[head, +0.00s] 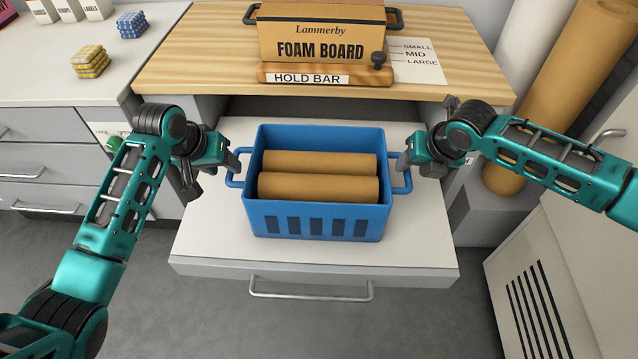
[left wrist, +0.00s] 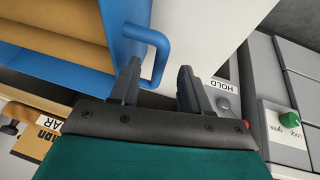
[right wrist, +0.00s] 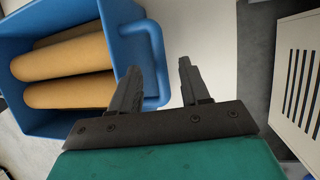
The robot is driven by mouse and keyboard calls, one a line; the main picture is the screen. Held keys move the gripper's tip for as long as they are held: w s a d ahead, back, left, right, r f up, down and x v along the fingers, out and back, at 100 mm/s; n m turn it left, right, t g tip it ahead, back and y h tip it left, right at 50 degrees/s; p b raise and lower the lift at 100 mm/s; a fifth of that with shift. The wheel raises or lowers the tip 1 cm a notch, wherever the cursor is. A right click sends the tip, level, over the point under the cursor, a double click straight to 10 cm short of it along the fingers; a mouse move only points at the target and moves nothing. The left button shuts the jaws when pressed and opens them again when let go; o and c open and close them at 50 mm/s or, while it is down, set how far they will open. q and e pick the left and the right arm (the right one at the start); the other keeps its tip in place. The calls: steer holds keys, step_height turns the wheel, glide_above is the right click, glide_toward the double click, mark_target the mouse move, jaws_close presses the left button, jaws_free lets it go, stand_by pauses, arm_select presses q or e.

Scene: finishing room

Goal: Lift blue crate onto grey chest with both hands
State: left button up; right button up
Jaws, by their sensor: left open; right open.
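My left gripper (head: 234,163) is open at the crate's left handle. In the left wrist view the handle (left wrist: 161,55) lies between the spread fingers (left wrist: 158,64), one finger overlapping its loop. My right gripper (head: 404,164) is open at the right handle. In the right wrist view that handle (right wrist: 157,55) also lies between the fingers (right wrist: 158,65). A grey drawer unit (head: 60,160) stands at the left; I cannot tell whether it is the grey chest.
Behind the crate is a wooden bench top (head: 200,60) with a foam board box (head: 320,30) and a hold bar (head: 325,74). Tall rolls (head: 575,70) stand at right. A vented white cabinet (head: 560,260) is at lower right. The shelf is bare around the crate.

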mark_target(408, 170)
arm_select(q)
steer(key=x, duration=0.6)
steer(key=shift+w+f, duration=0.1)
steer(key=shift+f, duration=0.15)
arm_select(e)
steer(key=x, duration=0.6)
steer(key=shift+w+f, duration=0.1)
steer(key=shift+f, duration=0.15)
arm_select(q)
steer(key=shift+c, duration=0.4)
arm_select(e)
steer(key=shift+c, duration=0.4)
arm_select(q)
jaws_close()
arm_select(e)
jaws_close()
arm_select(q)
steer(key=shift+w+r, duration=0.1)
steer(key=shift+r, duration=0.15)
arm_select(e)
steer(key=shift+w+r, duration=0.15)
steer(key=shift+r, duration=0.15)
